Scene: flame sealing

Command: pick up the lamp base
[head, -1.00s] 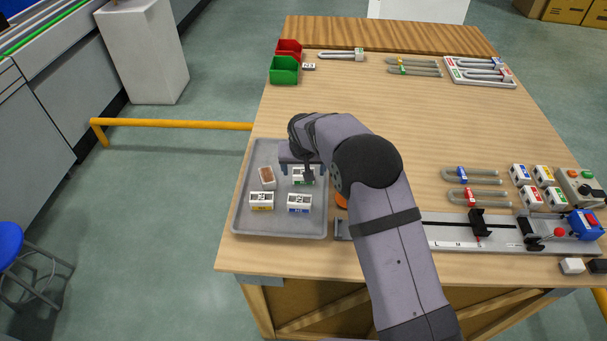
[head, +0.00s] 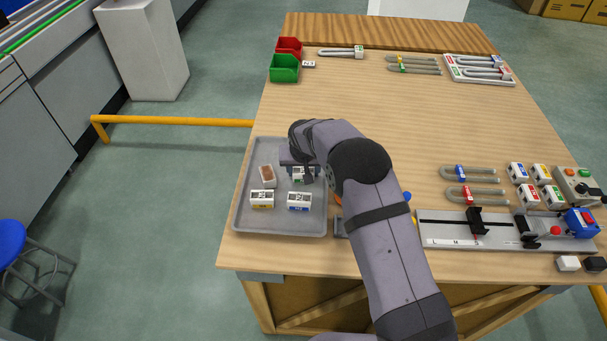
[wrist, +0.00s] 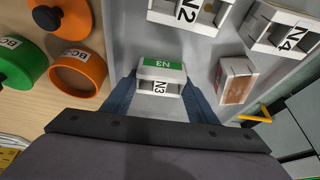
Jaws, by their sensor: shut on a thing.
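A small white lamp base with a green top and the label N3 (wrist: 162,74) is between the fingers of my gripper (wrist: 161,84) in the wrist view. My gripper is shut on it, with one blue-grey finger at each side. In the head view, my gripper (head: 299,166) is over the upper right part of the grey tray (head: 246,224), and the green-topped base (head: 299,176) shows just below it. I cannot tell whether the base touches the tray floor.
Other bases lie close by in the tray: N2 (wrist: 190,12), N4 (wrist: 285,28) and a brown-topped block (wrist: 236,82). Round orange (wrist: 80,72) and green (wrist: 20,66) containers stand beside the tray. A rail fixture (head: 450,238) lies to the right. The middle of the table is clear.

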